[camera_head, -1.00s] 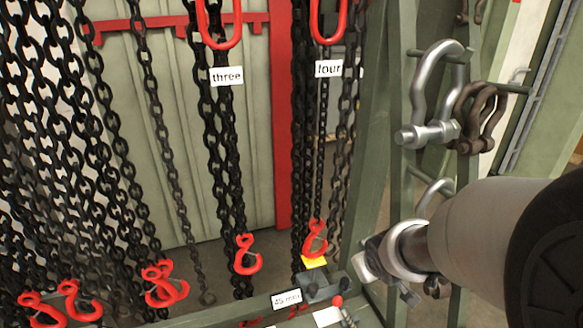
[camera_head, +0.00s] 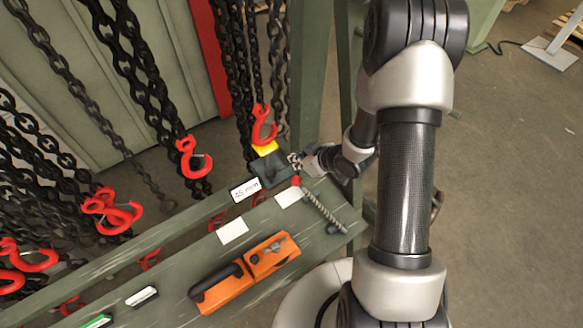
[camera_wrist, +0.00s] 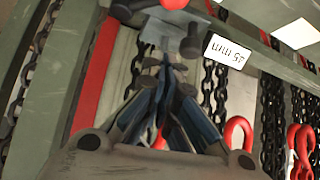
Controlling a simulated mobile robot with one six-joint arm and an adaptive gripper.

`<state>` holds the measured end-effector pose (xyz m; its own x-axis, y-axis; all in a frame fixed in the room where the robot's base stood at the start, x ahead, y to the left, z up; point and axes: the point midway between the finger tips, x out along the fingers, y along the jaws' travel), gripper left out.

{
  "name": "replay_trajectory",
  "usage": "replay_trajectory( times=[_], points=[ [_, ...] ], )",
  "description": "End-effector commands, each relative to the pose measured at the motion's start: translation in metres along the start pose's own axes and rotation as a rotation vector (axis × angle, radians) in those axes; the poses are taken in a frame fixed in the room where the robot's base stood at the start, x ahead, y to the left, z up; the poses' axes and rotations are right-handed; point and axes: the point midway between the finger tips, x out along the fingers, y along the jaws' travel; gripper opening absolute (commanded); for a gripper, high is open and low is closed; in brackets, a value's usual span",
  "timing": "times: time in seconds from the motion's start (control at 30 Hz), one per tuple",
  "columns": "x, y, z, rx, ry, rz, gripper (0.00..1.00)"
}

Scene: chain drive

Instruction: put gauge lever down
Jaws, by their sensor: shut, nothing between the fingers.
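The gauge (camera_head: 271,171) is a dark block with a white "45 mm" label (camera_head: 246,189), at the edge of the green bench. A small red knob (camera_head: 296,181) shows just beside the block; it looks like the lever's end, but the lever's angle is not clear. My gripper (camera_head: 295,160) is at the block's right side, close to the knob; I cannot tell whether it touches. In the wrist view my gripper (camera_wrist: 165,66) is shut and empty, just below the gauge's grey plate (camera_wrist: 172,32). The red knob (camera_wrist: 174,4) is cut off at the top edge.
A coiled dark rod (camera_head: 321,208) lies on the bench (camera_head: 180,290) right of the gauge. An orange tool (camera_head: 245,273) and a white card (camera_head: 232,231) lie nearer. Black chains with red hooks (camera_head: 193,157) hang at the left; one red hook (camera_head: 263,125) hangs right behind the gauge.

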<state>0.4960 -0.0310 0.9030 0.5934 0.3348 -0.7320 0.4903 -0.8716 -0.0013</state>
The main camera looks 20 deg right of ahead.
Motion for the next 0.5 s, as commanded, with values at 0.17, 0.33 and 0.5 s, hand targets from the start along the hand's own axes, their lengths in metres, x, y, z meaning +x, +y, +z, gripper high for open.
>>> replay_trajectory(
  times=[0.17, 0.33, 0.5],
  points=[
    [0.001, 0.0, 0.0, 0.0, -0.001, 0.001, 0.0],
    [0.014, -0.001, 0.001, -0.002, -0.001, -0.001, 0.0],
    [0.048, -0.001, 0.003, -0.003, -0.003, -0.002, 0.0]
  ],
)
